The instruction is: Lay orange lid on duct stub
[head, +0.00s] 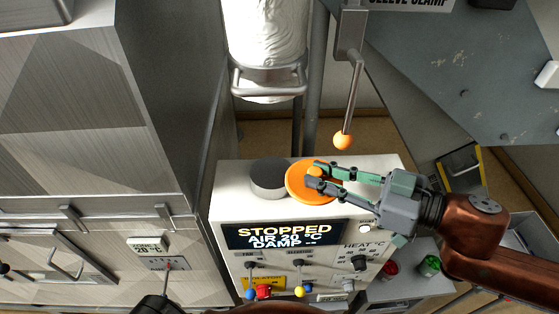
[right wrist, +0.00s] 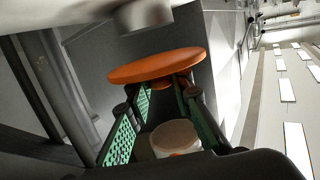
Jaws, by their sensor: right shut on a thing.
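The orange lid (head: 303,187) is a round disc with a small knob. My right gripper (head: 314,176) is shut on the lid at its knob side. In the right wrist view, the lid (right wrist: 157,66) lies across the tips of the green fingers (right wrist: 160,92). The duct stub (head: 268,178) is a short grey cylinder on top of the white control cabinet. The lid is just right of it and overlaps its right edge in the head view. In the right wrist view, the stub (right wrist: 143,15) is beyond the lid, with a visible gap. My left gripper is not in view.
The white cabinet (head: 226,210) carries a display (head: 285,235) reading STOPPED, with levers and knobs below. A white duct sleeve (head: 268,35) with a metal clamp (head: 268,80) hangs above the stub. A lever with an orange ball (head: 343,140) hangs behind the lid.

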